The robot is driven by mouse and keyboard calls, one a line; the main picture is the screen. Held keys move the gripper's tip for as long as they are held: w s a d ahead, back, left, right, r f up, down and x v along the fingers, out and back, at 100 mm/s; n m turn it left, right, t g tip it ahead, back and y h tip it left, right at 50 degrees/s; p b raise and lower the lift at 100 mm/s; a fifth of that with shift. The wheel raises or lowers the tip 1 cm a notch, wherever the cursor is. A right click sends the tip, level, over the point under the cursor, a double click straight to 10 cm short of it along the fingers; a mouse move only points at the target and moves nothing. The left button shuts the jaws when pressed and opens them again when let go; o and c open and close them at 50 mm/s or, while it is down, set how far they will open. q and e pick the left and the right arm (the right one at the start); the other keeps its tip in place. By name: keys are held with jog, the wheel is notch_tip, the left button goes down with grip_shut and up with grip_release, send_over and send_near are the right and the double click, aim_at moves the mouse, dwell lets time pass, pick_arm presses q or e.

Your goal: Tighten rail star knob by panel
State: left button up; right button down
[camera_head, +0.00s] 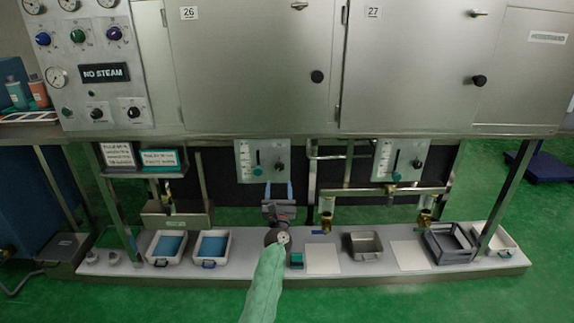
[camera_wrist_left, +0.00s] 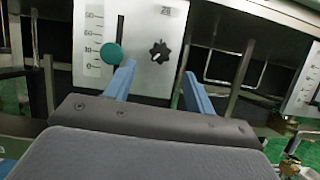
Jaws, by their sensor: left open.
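A black star knob (camera_head: 279,167) sits on the right part of a light panel (camera_head: 243,150) under cabinet door 26. In the left wrist view the star knob (camera_wrist_left: 158,51) has a lobed rim and a pale centre mark. Beside it on the panel (camera_wrist_left: 160,15) is a round green knob (camera_wrist_left: 111,54) on a vertical slot with a number scale. My left gripper (camera_head: 277,187) is just below the panel, pointing up at it. Its blue fingers (camera_wrist_left: 160,85) are open and empty, one toward each side below the star knob, apart from it. My right gripper is not in view.
A similar panel (camera_head: 399,150) is to the right. A metal rail frame (camera_head: 312,190) stands close to my gripper's right. The low shelf (camera_head: 135,265) holds trays with blue contents (camera_head: 169,246), a steel pan (camera_head: 362,246) and a grey crate (camera_head: 452,243). The cabinet's bottom edge lies above.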

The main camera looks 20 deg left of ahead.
aim_at(279, 168)
pick_arm(q)
jog(key=shift+x, duration=3.95)
jog(key=shift+f, duration=0.2)
jog(key=shift+c, duration=0.2)
jog(key=c, duration=0.9)
